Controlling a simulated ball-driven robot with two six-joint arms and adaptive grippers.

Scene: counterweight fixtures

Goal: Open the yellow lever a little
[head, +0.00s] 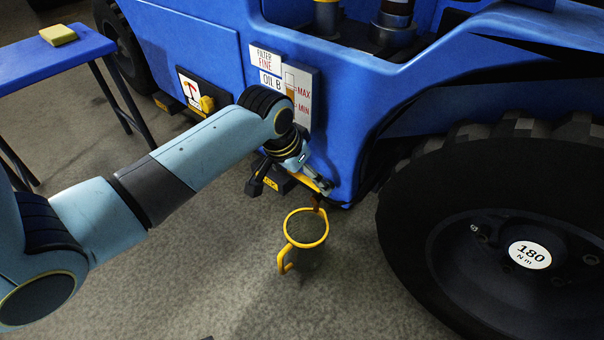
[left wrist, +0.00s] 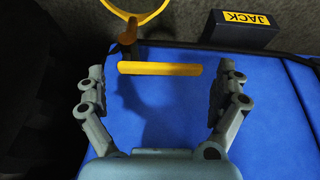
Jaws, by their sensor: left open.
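A yellow lever, a straight bar, shows in the left wrist view (left wrist: 160,69) in front of the blue vehicle's side, with a brownish-orange piece beside it. In the head view the yellow bar (head: 312,184) is partly covered by my left gripper, low on the blue body. My left gripper (left wrist: 162,69) is open, its two fingers apart on either side of the bar with visible gaps at both ends. The left gripper is partly hidden by its own wrist in the head view (head: 291,182). My right gripper is not in view.
A yellow ring with a hook (head: 306,228) hangs just below the lever. A dark JACK-labelled block (left wrist: 240,29) is close by. A large black wheel (head: 490,225) stands right; a blue table (head: 50,62) stands left. A yellow knob (head: 207,103) sits on the vehicle panel.

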